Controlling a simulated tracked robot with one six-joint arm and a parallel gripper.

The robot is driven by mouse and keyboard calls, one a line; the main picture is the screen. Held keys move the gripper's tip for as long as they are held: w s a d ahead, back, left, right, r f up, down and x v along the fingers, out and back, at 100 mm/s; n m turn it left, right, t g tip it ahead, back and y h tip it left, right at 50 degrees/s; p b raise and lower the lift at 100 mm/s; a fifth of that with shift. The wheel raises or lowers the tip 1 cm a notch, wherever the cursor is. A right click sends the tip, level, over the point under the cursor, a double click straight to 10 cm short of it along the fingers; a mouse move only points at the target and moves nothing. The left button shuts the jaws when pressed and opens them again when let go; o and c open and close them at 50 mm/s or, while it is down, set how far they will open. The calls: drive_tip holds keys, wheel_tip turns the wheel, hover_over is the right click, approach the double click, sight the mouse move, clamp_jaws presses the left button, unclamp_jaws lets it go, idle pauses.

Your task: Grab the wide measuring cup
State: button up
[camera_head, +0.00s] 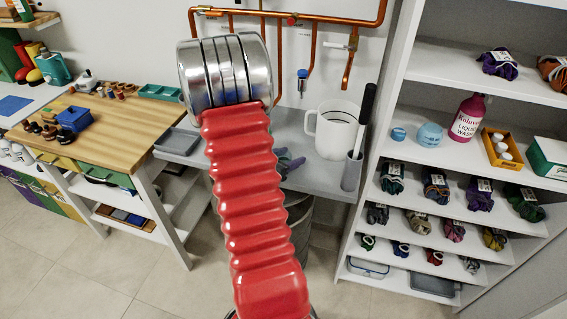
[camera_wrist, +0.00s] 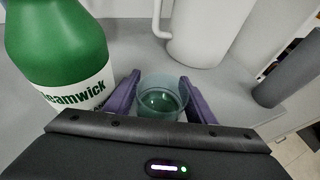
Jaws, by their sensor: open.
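A clear, wide-mouthed cup (camera_wrist: 161,98), which looks like the wide measuring cup, stands on the grey shelf in the wrist view. My gripper (camera_wrist: 160,78) is open, with one purple finger on each side of the cup. I cannot tell whether either finger touches it. The cup's lower near side is hidden behind the dark gripper body. In the head view, the purple fingers of my gripper (camera_head: 288,163) show beside my red arm, and the cup cannot be made out there.
A green bottle (camera_wrist: 58,45) stands close on the left. A white jug (camera_head: 336,130) is behind, also in the wrist view (camera_wrist: 207,30). A grey holder with a black handle (camera_head: 352,171) stands to the right. A copper pipe (camera_head: 290,14) runs along the wall above.

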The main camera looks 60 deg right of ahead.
idle(0.5)
drive_tip(key=c, duration=0.8)
drive_tip(key=shift+c, duration=0.2)
drive_tip(key=shift+r, duration=0.3)
wheel_tip(320, 180, up, 17)
idle(1.2)
drive_tip(key=shift+r, duration=0.2)
idle(0.6)
